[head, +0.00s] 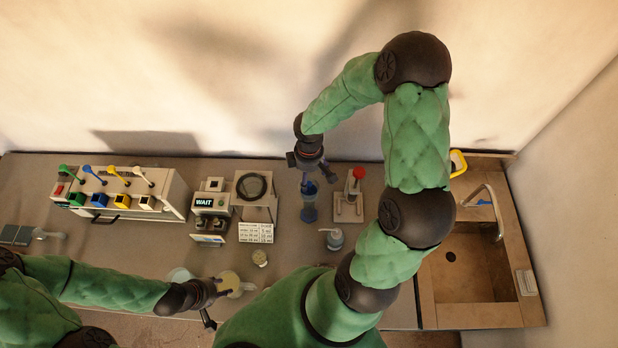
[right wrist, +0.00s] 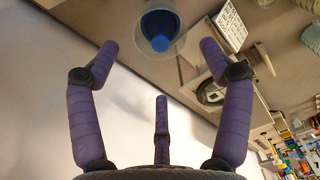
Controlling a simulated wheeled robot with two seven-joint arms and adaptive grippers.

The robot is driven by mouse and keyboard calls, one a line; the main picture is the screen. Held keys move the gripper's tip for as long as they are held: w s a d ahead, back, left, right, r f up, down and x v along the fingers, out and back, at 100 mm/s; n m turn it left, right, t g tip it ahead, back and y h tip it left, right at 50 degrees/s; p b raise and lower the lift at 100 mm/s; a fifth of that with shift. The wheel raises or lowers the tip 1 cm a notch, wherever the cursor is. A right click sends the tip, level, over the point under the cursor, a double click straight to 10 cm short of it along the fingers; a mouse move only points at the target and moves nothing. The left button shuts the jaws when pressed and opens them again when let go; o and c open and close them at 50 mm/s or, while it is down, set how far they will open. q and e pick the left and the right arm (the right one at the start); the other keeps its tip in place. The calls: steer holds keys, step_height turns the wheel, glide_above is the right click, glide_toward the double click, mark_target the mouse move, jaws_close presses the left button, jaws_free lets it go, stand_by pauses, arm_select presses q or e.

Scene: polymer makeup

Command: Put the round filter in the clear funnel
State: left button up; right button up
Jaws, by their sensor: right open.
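A translucent vessel with blue parts (head: 309,202), probably the clear funnel, stands upright on the counter near the middle. In the right wrist view it shows as a clear round rim around a blue centre (right wrist: 160,42). My right gripper (head: 318,177) is above and just behind it, with its fingers spread (right wrist: 160,60) and nothing between them. My left gripper (head: 214,301) is low at the front, beside a pale round piece (head: 230,281). I cannot tell whether that is the round filter, nor whether the left fingers hold it.
A dispenser with coloured levers (head: 125,190) stands at the back left. A WAIT device (head: 211,201) and a white unit with a dark ring (head: 254,187) stand left of the vessel. A red-topped stand (head: 349,200) is right of it. A sink (head: 470,262) is far right.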

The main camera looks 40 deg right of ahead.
mark_target(309, 183)
step_height(309, 183, up, 8)
steer(key=s+a+f+m+y, duration=0.1)
steer(key=a+f+m+y, duration=0.25)
steer(key=a+f, duration=1)
steer(key=s+a+f+m, duration=0.6)
steer(key=s+a+f, duration=0.2)
steer(key=shift+a+f, duration=0.15)
steer(key=shift+f, duration=0.25)
steer(key=shift+y, duration=0.25)
